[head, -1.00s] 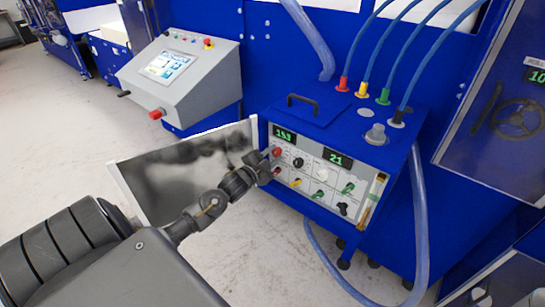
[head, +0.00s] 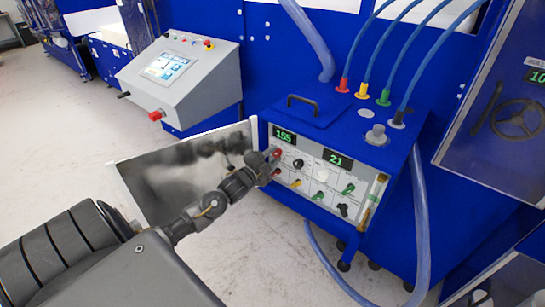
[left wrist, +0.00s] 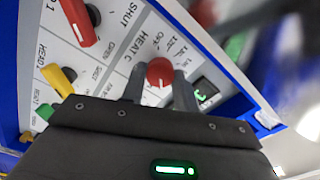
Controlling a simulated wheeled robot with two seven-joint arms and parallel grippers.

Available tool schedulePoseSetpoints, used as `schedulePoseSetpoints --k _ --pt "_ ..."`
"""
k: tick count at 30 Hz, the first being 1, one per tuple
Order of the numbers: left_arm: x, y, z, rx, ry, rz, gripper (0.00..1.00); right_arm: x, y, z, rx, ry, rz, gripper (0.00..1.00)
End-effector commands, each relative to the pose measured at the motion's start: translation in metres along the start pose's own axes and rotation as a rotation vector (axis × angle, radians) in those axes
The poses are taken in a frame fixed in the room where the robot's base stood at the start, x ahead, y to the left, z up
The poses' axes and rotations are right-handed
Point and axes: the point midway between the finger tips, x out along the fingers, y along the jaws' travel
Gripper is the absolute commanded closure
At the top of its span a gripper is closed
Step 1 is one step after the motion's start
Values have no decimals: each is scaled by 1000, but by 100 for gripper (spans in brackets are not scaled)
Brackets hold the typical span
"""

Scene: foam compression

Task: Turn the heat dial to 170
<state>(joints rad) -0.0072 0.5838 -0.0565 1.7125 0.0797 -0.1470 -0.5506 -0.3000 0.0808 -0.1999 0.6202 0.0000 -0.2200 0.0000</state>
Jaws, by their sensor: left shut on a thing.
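The red heat dial (left wrist: 160,72) sits on the panel beside the lettering HEAT C in the left wrist view. My left gripper (left wrist: 160,88) has its two fingers on either side of this dial and is shut on it. In the head view the left gripper (head: 270,160) reaches the upper left of the control panel (head: 309,199) on the blue machine and covers part of the dial area. The left green display (head: 285,134) above it appears to read 155. The right display (head: 338,159) reads 21. My right gripper is not in view.
Other knobs, including a black one (head: 298,163) and a white one (head: 322,174), sit close to the dial. A red lever (left wrist: 80,20) and a yellow lever (left wrist: 60,80) are near the gripper. An open panel door (head: 185,170) stands left, close to my forearm.

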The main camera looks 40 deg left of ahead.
Motion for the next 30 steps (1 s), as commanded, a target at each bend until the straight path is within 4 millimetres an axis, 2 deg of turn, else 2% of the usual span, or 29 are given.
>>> schedulePoseSetpoints --k 1,6,14,17,30 --pt "0 1 0 0 0 2 67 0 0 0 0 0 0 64" --pt "0 1 0 0 0 1 48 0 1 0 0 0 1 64" --pt "-1 1 0 -1 0 1 48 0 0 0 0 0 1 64" --pt "-8 2 1 0 0 2 48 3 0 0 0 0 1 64" --pt "-87 3 1 0 1 4 48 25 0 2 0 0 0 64"
